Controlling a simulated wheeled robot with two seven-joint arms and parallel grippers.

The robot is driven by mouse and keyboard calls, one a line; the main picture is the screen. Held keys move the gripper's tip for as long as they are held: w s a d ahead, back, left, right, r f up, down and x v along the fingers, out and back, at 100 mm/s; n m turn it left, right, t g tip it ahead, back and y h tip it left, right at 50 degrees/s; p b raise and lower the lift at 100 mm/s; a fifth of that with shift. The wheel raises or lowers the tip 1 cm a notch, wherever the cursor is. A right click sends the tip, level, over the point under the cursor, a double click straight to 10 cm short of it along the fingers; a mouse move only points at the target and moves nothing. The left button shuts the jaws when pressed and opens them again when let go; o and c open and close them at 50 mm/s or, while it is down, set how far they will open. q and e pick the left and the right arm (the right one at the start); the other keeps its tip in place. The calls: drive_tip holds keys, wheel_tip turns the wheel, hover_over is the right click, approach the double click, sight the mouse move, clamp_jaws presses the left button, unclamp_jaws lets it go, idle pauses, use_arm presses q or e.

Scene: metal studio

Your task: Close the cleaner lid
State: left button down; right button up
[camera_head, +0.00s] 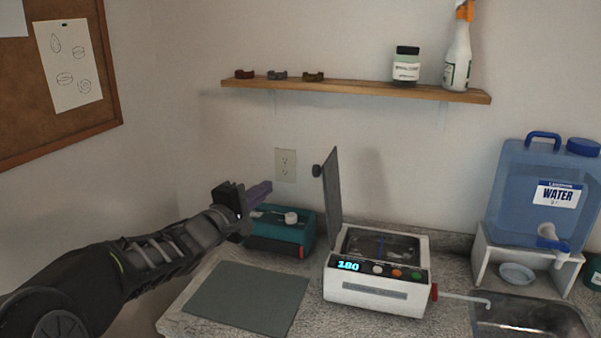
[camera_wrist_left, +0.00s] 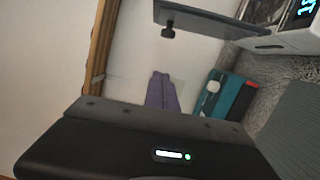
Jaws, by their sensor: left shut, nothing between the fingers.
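The white cleaner (camera_head: 375,296) stands on the counter, its display reading 180. Its grey lid (camera_head: 332,186) stands upright, open, along the left side of the cleaner, with a dark knob (camera_head: 317,171) on its left face. In the left wrist view the lid (camera_wrist_left: 205,20) and knob (camera_wrist_left: 168,33) show at the top. My left gripper (camera_head: 268,187), with purple fingers, is shut and empty, left of the lid and apart from it, above the teal box. The purple fingers (camera_wrist_left: 162,92) also show in the left wrist view. My right gripper is in neither view.
A teal box (camera_head: 268,237) with a white knob sits left of the cleaner. A grey mat (camera_head: 247,298) lies in front of it. A sink (camera_head: 530,318) and blue water jug (camera_head: 510,195) are at right. A wooden shelf (camera_head: 350,87) is above.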

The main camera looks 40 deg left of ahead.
use_arm(q)
drive_tip(key=w+d+p, duration=0.1)
drive_tip(key=w+d, duration=0.1)
drive_tip(key=w, duration=0.9)
drive_tip(key=shift+w+d+r, duration=0.15)
drive_tip(key=shift+w+r, duration=0.05)
drive_tip(key=shift+w, duration=0.1)
drive_tip(key=shift+w+d+r, duration=0.1)
drive_tip(key=shift+d, duration=0.05)
